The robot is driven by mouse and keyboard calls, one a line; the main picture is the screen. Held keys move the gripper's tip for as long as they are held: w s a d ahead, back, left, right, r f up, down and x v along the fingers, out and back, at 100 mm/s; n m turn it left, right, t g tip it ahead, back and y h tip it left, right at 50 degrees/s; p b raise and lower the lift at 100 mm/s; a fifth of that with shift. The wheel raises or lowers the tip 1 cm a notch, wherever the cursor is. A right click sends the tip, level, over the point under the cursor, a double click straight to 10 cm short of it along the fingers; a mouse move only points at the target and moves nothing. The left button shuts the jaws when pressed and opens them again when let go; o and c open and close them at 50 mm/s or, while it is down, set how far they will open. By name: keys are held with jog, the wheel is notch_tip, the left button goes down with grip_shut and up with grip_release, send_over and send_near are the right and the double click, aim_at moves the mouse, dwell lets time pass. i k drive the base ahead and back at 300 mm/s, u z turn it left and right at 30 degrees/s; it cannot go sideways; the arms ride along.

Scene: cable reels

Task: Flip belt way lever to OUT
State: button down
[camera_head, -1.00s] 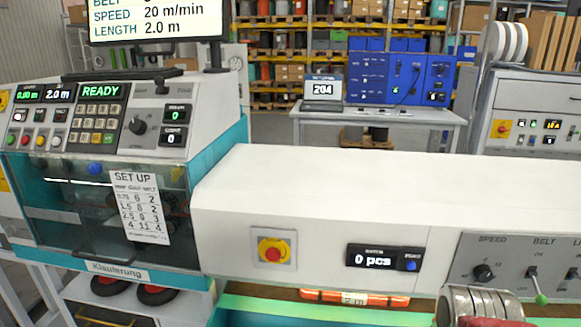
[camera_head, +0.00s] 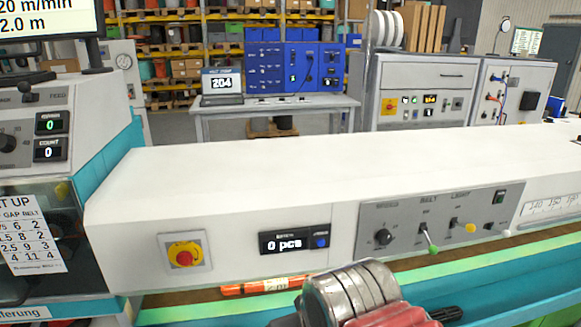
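The grey control panel (camera_head: 435,228) is on the front of the long white housing. Its lever under the BELT label (camera_head: 428,238) has a green tip, which points down and slightly right. The small position words by the levers are too blurred to read, and I cannot tell which lever is marked for belt way. The silver and red end of my arm is at the bottom centre, below and left of the panel, apart from the levers. Its fingers cannot be made out.
A black speed knob (camera_head: 383,237) is left of the levers. A red stop button on a yellow plate (camera_head: 185,254) and a counter reading 0 pcs (camera_head: 294,242) are further left. An orange bundle (camera_head: 262,286) lies below the housing. The space before the panel looks clear.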

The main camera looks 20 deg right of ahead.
aim_at(506, 234)
jog(key=z, duration=1.65)
